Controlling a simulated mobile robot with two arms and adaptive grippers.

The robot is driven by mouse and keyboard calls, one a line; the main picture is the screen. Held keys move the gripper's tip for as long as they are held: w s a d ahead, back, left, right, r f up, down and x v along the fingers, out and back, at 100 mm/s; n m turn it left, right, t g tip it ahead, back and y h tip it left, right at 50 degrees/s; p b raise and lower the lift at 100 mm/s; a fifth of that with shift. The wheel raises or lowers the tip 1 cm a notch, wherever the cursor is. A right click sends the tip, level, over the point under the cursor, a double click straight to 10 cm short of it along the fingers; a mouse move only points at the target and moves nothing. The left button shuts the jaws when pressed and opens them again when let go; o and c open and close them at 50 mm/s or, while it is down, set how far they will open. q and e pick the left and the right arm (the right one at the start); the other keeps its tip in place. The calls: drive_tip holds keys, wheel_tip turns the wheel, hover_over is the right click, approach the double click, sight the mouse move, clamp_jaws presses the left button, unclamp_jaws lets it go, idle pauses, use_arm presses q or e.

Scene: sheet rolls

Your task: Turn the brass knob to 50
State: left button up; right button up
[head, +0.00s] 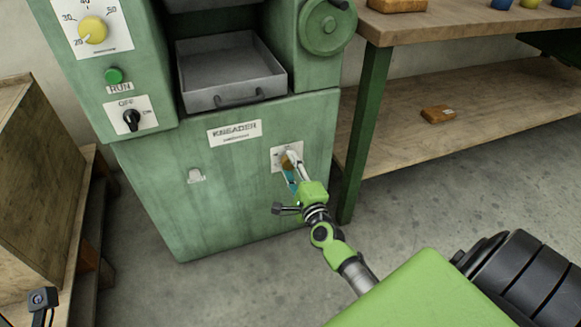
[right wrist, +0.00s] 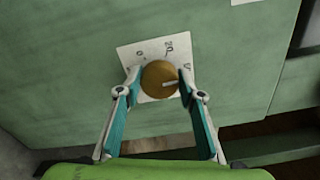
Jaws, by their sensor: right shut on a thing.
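The brass knob (right wrist: 158,75) is round and sits on a white dial plate (right wrist: 128,55) on the green machine front. Its pale pointer mark points to the right in the right wrist view. The plate shows small printed marks, some hard to read, among them what looks like 20 at the top. My right gripper (right wrist: 161,84) is shut on the knob, one finger on each side. In the head view the right gripper (head: 289,168) covers most of the knob and part of the plate (head: 278,156).
The green kneader machine (head: 230,190) has a yellow knob (head: 93,30), a green button (head: 113,76), a black switch (head: 131,118) and a grey tray (head: 232,75). A workbench (head: 465,105) stands close on the right.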

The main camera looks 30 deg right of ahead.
drive_tip(key=shift+d+m, duration=0.15)
drive_tip(key=shift+m, duration=0.15)
drive_tip(key=o, duration=1.1)
drive_tip(key=shift+s, duration=0.1)
drive_tip(key=shift+s+f, duration=0.1)
drive_tip(key=shift+s, duration=0.15)
drive_tip(key=v, duration=1.1)
drive_tip(key=shift+a, duration=0.25)
drive_tip(key=shift+s, duration=0.15)
